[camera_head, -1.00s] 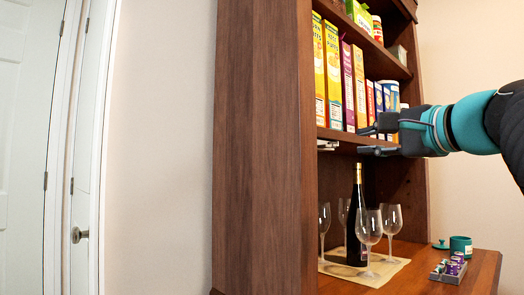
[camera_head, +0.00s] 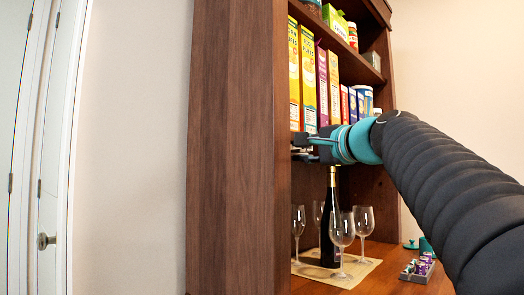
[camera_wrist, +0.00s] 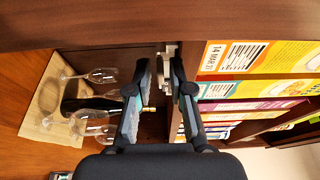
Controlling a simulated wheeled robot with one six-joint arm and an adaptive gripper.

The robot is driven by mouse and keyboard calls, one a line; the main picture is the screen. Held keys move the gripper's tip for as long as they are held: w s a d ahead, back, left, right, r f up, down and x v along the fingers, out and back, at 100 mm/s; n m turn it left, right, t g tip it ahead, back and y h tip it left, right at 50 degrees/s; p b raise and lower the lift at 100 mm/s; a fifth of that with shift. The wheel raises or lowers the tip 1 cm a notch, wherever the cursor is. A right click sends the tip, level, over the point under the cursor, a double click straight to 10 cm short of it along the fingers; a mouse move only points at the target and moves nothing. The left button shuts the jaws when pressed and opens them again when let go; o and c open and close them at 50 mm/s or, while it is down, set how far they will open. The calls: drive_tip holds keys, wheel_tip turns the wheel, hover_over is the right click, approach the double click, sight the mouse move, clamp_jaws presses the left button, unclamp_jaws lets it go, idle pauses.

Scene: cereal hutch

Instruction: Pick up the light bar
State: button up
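The light bar (camera_wrist: 168,51) is a small pale grey piece fixed at the underside of the cereal shelf. In the wrist view it lies just beyond my fingertips, between their lines and closer to the right finger. My gripper (camera_wrist: 160,72) is open with a modest gap and nothing held between the fingers. In the head view my gripper (camera_head: 301,147) is under the shelf's front edge beside the hutch's left side panel, and it mostly hides the bar. Whether a fingertip touches the bar cannot be told.
Cereal boxes (camera_head: 308,75) stand on the shelf right above my gripper. A dark bottle (camera_head: 330,225) and several wine glasses (camera_head: 342,230) stand on a mat below. The hutch's side panel (camera_head: 235,150) is close on the left. A tray (camera_head: 418,270) sits lower right.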

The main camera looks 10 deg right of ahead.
drive_tip(key=shift+w+a, duration=0.15)
drive_tip(key=shift+w, duration=0.35)
clamp_jaws()
drive_tip(key=shift+r, duration=0.1)
drive_tip(key=s+d, duration=1.1)
drive_tip(key=s, duration=0.2)
drive_tip(key=shift+s+r, duration=0.25)
drive_tip(key=shift+s, duration=0.1)
drive_tip(key=shift+w, duration=0.1)
